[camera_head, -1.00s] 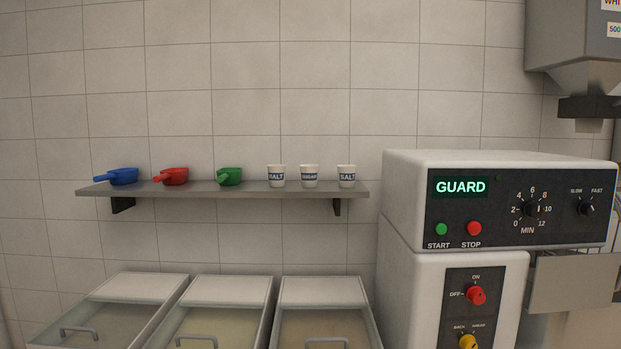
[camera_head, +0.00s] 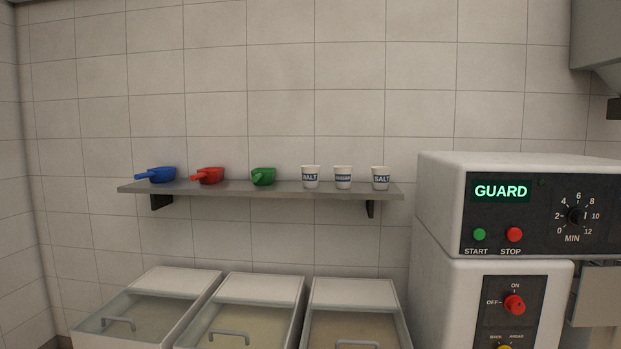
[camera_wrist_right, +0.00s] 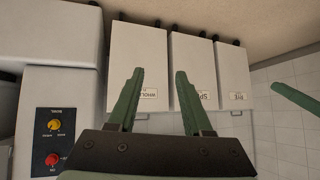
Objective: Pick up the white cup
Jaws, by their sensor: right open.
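Several white cups stand upright in a group at the right end of the wall shelf in the head view: a left cup (camera_head: 311,177) with a dark label, a middle cup (camera_head: 343,177) with a smaller label, and a right cup (camera_head: 380,178) marked SALT. My right gripper (camera_wrist_right: 157,75) shows in the right wrist view, with its two green fingers apart and nothing between them. It points toward the labelled bins, and no cup is in that view. My left gripper is in neither view for certain; a green piece at the wrist view's right edge is unclear.
The grey shelf (camera_head: 260,190) also holds a blue scoop (camera_head: 160,175), a red scoop (camera_head: 209,175) and a green scoop (camera_head: 264,176). Lidded bins (camera_head: 255,288) stand below it. A white machine (camera_head: 440,215) with a GUARD display stands right of the shelf.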

